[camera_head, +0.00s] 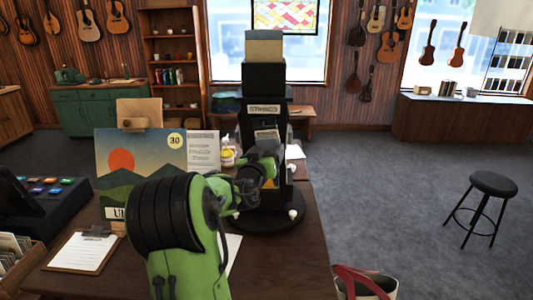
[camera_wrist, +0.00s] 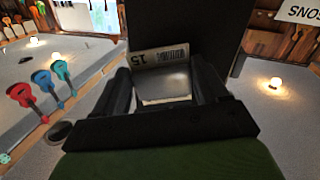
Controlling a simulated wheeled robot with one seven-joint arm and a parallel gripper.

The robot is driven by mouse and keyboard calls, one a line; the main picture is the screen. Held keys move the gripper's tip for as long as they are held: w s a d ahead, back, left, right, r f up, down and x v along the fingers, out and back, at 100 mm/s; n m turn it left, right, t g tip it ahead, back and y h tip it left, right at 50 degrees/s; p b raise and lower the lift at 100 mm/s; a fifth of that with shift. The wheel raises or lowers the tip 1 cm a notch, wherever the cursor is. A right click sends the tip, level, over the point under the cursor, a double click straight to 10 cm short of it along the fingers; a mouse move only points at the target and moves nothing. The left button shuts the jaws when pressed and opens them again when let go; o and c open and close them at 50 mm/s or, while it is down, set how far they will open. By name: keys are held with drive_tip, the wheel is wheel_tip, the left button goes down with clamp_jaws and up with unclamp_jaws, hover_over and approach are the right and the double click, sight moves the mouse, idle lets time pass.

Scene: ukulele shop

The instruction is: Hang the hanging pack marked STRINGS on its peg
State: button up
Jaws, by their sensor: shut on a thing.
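The black display stand (camera_head: 262,78) rises from the dark wooden counter and bears a sign reading STRINGS (camera_head: 263,109). My gripper (camera_head: 266,150) is in front of the stand, below that sign. It is shut on a small pack (camera_head: 267,135), which shows between the two fingers in the wrist view (camera_wrist: 165,83). The pack's edge there has a barcode and the number 15, upside down. The word on the pack's front cannot be read. The peg below the STRINGS sign is hidden behind the pack and my arm, so I cannot tell whether they touch.
A landscape picture board (camera_head: 140,165), a clipboard (camera_head: 83,250) and a bottle (camera_head: 227,153) are on the counter (camera_head: 300,258), left of the stand. A black stool (camera_head: 493,185) stands on open floor at right. A bag (camera_head: 365,284) is by the counter's front right.

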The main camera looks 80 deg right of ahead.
drive_tip(key=o, duration=1.1)
drive_tip(key=shift+c, duration=0.2)
drive_tip(key=a+b, duration=0.5)
drive_tip(key=a, duration=1)
drive_tip(key=shift+w+a, duration=0.3)
drive_tip(key=shift+a, duration=0.1)
